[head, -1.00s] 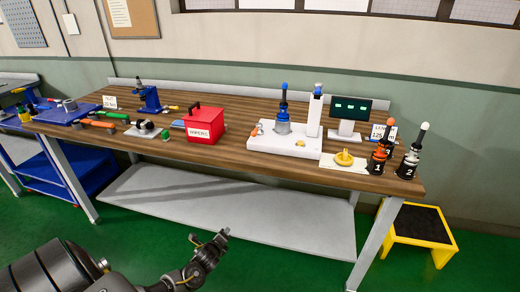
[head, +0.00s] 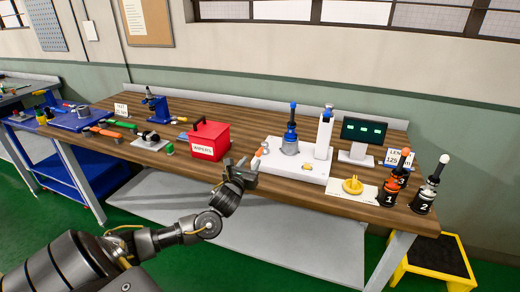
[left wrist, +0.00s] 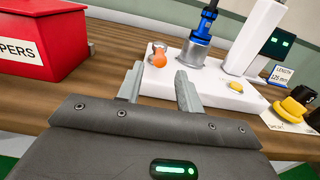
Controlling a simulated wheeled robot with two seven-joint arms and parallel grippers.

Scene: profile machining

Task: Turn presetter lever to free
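The white presetter (head: 297,160) stands on the wooden bench, with a blue-topped tool holder (head: 290,135) upright in its silver spindle. An orange-ended lever (left wrist: 158,57) sits at the left end of the presetter base in the left wrist view; in the head view it is small, beside my fingertips (head: 263,152). My left gripper (head: 242,168) is in front of the bench edge, by the presetter's left end. In the left wrist view its two fingers (left wrist: 158,88) are apart with nothing between them, pointing toward the lever without touching it. My right gripper is not in view.
A red wipers box (head: 209,141) stands left of the presetter. A yellow part (head: 353,185) on a white plate and tool holders 1 (head: 390,188) and 2 (head: 426,192) stand to the right. A display screen (head: 364,130) stands behind.

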